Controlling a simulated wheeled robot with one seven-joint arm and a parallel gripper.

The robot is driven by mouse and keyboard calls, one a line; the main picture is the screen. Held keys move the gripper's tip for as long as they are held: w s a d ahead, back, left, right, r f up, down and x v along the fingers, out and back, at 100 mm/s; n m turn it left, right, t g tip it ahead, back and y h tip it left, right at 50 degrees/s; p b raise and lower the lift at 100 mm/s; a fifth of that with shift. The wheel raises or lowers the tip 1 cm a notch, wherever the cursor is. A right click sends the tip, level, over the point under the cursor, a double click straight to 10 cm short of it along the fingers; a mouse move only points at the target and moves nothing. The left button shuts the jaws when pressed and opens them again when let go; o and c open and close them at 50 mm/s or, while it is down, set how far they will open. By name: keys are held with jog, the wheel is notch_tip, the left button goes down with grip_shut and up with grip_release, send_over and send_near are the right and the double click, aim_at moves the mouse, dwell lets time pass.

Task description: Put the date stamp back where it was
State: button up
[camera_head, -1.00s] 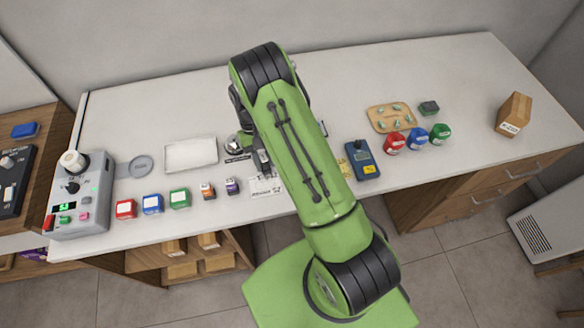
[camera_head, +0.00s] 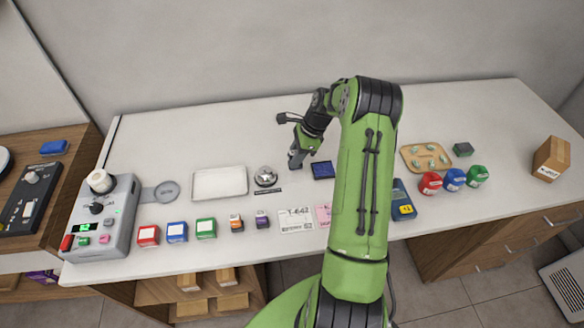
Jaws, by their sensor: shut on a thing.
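My gripper (camera_head: 297,152) is over the middle of the counter, shut on a small dark thing (camera_head: 294,163), which I take to be the date stamp. The fingers hide much of it, and I cannot tell whether its foot touches the counter. A dark blue ink pad (camera_head: 323,170) lies just to the right of the held stamp. A silver call bell (camera_head: 266,176) stands to its left, with a small black label in front.
A white tray (camera_head: 219,182), several coloured boxes (camera_head: 177,232) and a grey device (camera_head: 105,220) are on the left. A white card (camera_head: 296,221) and pink card (camera_head: 323,214) lie in front. Right are a blue meter (camera_head: 402,202) and coloured jars (camera_head: 453,179). The back strip is clear.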

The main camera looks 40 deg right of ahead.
jog(key=shift+f, duration=1.9)
jog(key=shift+a+f, duration=0.1)
jog(key=o, duration=0.9)
jog(key=shift+c, duration=0.2)
